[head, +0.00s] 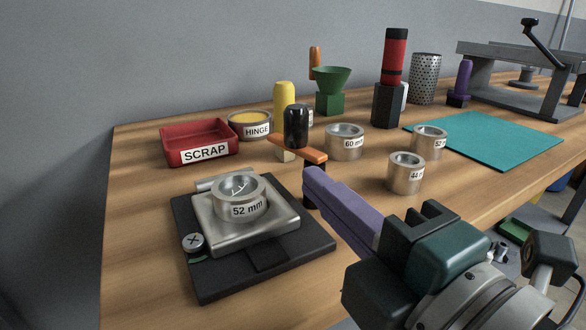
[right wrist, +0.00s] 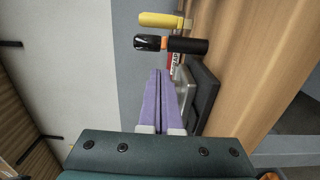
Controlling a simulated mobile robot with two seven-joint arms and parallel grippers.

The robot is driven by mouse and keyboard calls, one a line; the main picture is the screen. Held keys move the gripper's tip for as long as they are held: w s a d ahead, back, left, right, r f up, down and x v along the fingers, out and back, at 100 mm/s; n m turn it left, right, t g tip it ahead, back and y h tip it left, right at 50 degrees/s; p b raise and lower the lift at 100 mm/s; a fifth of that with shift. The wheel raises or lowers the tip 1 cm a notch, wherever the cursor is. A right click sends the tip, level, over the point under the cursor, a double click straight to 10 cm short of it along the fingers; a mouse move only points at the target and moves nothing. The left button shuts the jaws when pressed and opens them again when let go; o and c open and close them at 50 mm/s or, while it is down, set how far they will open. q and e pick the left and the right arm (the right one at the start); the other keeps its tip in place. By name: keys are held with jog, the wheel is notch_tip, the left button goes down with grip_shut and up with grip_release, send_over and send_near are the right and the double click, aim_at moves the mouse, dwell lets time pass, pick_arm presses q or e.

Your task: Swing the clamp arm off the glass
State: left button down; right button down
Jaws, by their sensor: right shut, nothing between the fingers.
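The clamp arm (head: 318,155) is an orange bar with a black knob (head: 296,126), on a dark post at the back right of the black fixture (head: 290,252). The bar lies behind the 52 mm ring (head: 248,208) and not over it. Inside the ring, the glass (head: 238,187) shows white crack-like lines. My right gripper (head: 310,180) has purple fingers, shut and empty, with tips close to the post in the head view; contact cannot be told. The right wrist view shows the fingertips (right wrist: 160,75) short of the knob (right wrist: 150,43). My left gripper is out of view.
A red SCRAP tray (head: 200,137) and a HINGE tin (head: 250,122) stand behind the fixture. Metal rings (head: 406,176), a yellow-handled tool (head: 284,97) and a green funnel (head: 332,80) stand farther back. A teal mat (head: 490,140) lies at right.

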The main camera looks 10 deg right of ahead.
aim_at(295, 129)
jog(key=shift+s+d, duration=0.15)
jog(key=shift+s, duration=0.4)
jog(key=shift+s+d+r+p, duration=0.1)
jog(key=shift+s+r+p, duration=0.1)
jog(key=shift+p, duration=0.2)
jog(key=p, duration=0.5)
jog(key=shift+r, duration=0.3)
jog(key=shift+f+y, duration=0.3)
jog(key=x, duration=0.6)
jog(key=b+x, duration=0.1)
jog(key=x, duration=0.2)
jog(key=shift+w+a+f, duration=0.25)
jog(key=shift+w, duration=0.05)
